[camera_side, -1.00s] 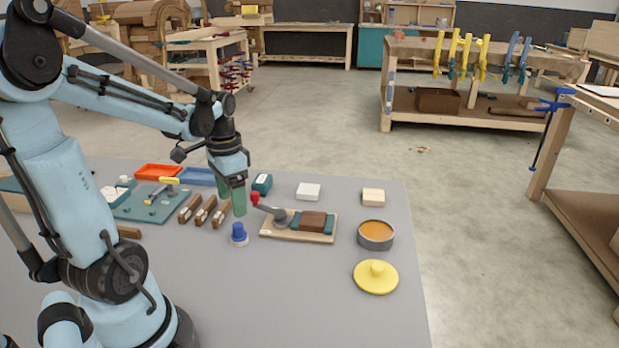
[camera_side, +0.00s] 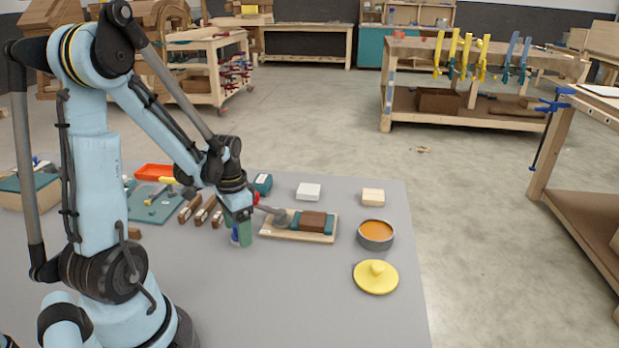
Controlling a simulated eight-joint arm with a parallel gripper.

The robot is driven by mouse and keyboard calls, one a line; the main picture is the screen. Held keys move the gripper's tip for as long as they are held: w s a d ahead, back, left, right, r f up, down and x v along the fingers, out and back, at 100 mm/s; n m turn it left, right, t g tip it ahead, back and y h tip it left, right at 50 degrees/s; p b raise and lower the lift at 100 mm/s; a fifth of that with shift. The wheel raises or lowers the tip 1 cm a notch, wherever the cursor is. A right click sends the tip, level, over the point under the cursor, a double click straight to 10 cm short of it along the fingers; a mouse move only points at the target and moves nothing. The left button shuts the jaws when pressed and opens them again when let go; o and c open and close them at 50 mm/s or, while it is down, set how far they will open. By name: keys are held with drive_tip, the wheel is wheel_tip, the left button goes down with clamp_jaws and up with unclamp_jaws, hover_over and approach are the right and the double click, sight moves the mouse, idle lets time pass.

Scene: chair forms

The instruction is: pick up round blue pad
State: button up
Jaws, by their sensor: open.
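The round blue pad (camera_side: 235,237) stands on the grey table, a small blue piece with a pale base; only a sliver of it shows between my green fingers. My gripper (camera_side: 238,230) points down, with its fingertips low at the pad and one finger in front of it. The gripper is open, with the fingers apart around or beside the pad; I cannot tell whether they touch it.
A wooden board (camera_side: 300,236) with a red-knobbed clamp and brown block lies just right of my gripper. Brown-handled tools (camera_side: 203,214) lie left. An orange-filled tin (camera_side: 375,235) and yellow lid (camera_side: 376,276) stand further right. The front table is clear.

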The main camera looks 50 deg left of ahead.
drive_tip(key=shift+f, duration=0.4)
drive_tip(key=shift+c, duration=0.3)
drive_tip(key=c, duration=1.1)
drive_tip(key=shift+r, duration=0.15)
drive_tip(key=shift+r, duration=0.55)
wheel_tip(320, 180, up, 2)
drive_tip(key=shift+r, duration=0.2)
drive_tip(key=w+d+r, duration=0.1)
drive_tip(key=d+r, duration=0.6)
drive_tip(key=d, duration=0.4)
drive_tip(key=shift+d, duration=0.35)
drive_tip(key=shift+r, duration=0.1)
